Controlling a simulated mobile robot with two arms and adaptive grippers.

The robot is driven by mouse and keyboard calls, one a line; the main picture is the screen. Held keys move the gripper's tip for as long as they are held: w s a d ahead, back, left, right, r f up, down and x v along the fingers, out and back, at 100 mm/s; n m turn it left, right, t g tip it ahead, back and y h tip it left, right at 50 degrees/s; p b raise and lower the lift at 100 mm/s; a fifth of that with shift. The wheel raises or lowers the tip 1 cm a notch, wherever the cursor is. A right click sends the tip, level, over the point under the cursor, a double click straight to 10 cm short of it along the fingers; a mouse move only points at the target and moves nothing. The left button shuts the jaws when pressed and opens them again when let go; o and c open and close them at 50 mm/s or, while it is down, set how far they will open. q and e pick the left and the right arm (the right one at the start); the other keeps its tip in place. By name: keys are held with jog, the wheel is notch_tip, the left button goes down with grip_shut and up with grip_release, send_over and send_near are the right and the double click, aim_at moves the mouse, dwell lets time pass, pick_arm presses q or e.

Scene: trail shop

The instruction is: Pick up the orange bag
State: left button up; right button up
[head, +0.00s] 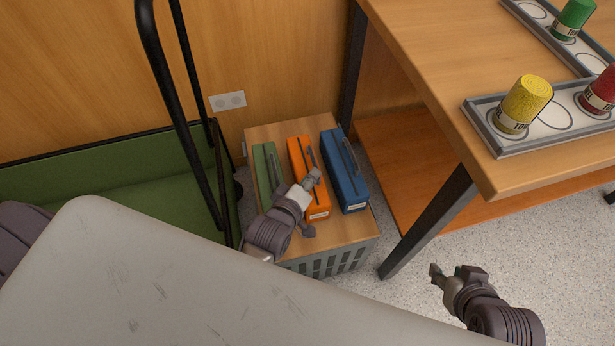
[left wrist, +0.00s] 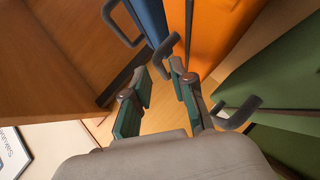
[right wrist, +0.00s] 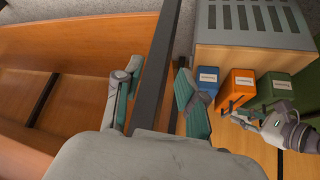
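The orange bag (head: 318,205) stands between a green bag (head: 268,170) and a blue bag (head: 345,175) on a wooden-topped grey crate (head: 335,262). My left gripper (head: 312,203) is over the orange bag in the head view, hiding part of it. In the left wrist view the orange bag (left wrist: 215,30) is ahead, and its grey handle (left wrist: 165,50) shows near the fingertips of the open left gripper (left wrist: 160,80). I cannot tell whether they touch. My right gripper (head: 453,274) is open and empty, away from the bags; the right wrist view shows its spread fingers (right wrist: 160,85).
A wooden table (head: 430,50) stands at right, its dark leg (head: 430,225) near the crate. It bears trays with a yellow can (head: 525,104), a red can (head: 602,92) and a green can (head: 573,18). A green cart (head: 110,190) stands at left. Speckled floor shows at lower right.

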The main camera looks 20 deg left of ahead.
aim_at(307, 173)
pick_arm(q)
jog(key=b+x, duration=0.2)
jog(key=x, duration=0.2)
jog(key=shift+w+a, duration=0.15)
jog(key=shift+w, duration=0.2)
pick_arm(e)
jog(key=w+a+r+t, duration=0.1)
jog(key=w, duration=0.1)
jog(key=w+r+t+y, duration=0.1)
jog(key=w+r+t, duration=0.1)
jog(key=w+a+r+t, duration=0.1)
jog(key=w+r+t, duration=0.1)
jog(key=shift+w+a, duration=0.3)
jog(key=shift+w, duration=0.1)
pick_arm(q)
jog(key=shift+w, duration=0.2)
pick_arm(e)
jog(key=shift+w+a+r+t+y, duration=0.15)
jog(key=shift+w+r+t+y, duration=0.15)
jog(key=shift+r, duration=0.1)
pick_arm(q)
grip_shut()
jog(key=shift+r, duration=0.1)
